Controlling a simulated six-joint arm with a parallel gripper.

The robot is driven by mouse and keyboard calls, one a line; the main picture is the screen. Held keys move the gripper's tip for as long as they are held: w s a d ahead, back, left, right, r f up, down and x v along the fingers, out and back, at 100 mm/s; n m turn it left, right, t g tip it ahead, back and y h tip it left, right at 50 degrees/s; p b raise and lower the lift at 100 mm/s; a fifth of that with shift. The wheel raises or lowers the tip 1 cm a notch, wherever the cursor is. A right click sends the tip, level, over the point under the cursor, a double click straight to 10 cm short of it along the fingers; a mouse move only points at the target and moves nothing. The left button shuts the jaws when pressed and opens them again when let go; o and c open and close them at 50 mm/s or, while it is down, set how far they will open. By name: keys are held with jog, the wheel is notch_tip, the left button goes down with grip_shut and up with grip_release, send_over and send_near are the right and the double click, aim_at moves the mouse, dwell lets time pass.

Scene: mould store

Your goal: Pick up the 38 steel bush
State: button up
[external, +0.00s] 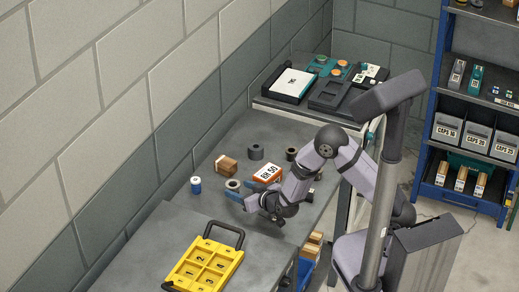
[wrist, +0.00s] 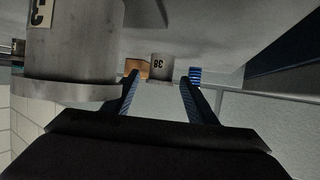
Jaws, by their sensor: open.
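In the wrist view a small plain steel bush (wrist: 161,66) carries an upside-down label that reads 38. It appears between and beyond the fingertips of my gripper (wrist: 159,82). The two blue-lined fingers are apart, with nothing held between them. In the external view my gripper (external: 251,203) is low over the bench, beside pale metal rings (external: 233,184). I cannot tell for certain which of these is the 38 bush, as my gripper partly covers that spot.
A large flanged steel bush (wrist: 72,50) stands close on the left in the wrist view. A wooden block (external: 227,166), a blue-and-white can (external: 196,185), an orange-and-white RH 50 box (external: 268,173) and dark rings (external: 256,151) stand nearby. A yellow tray (external: 205,264) lies in front.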

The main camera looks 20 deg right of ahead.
aim_at(236, 189)
jog(key=shift+f+p+x, duration=0.2)
jog(key=shift+p+x, duration=0.6)
jog(key=shift+x, duration=1.65)
jog(key=shift+s, duration=0.1)
jog(key=shift+a, duration=0.1)
jog(key=c, duration=1.2)
